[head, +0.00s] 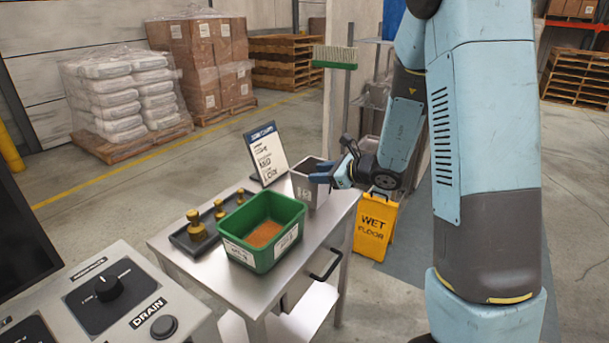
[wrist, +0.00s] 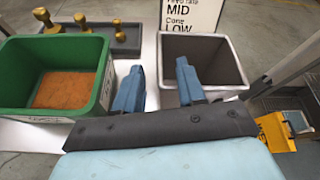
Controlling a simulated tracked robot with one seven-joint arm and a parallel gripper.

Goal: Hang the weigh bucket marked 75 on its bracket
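The grey square weigh bucket (head: 306,192) stands upright on the steel table (head: 180,250), at its far right corner. A pale mark shows on its front, too small to read surely. In the wrist view the bucket (wrist: 232,50) is seen from above, and its inside looks empty. My gripper (head: 322,173) is at the bucket's rim, with blue fingers apart. In the wrist view my gripper (wrist: 158,72) has its left finger outside the bucket's left wall and its right finger over the opening. Whether either finger touches is unclear. I cannot make out the bracket.
A green bin (head: 236,220) of orange grains stands left of the bucket. A tray (head: 190,240) with brass weights and a printed sign (head: 267,153) are close by. A yellow wet-floor sign (head: 374,226) stands beyond the table. A control panel (head: 110,300) is front left.

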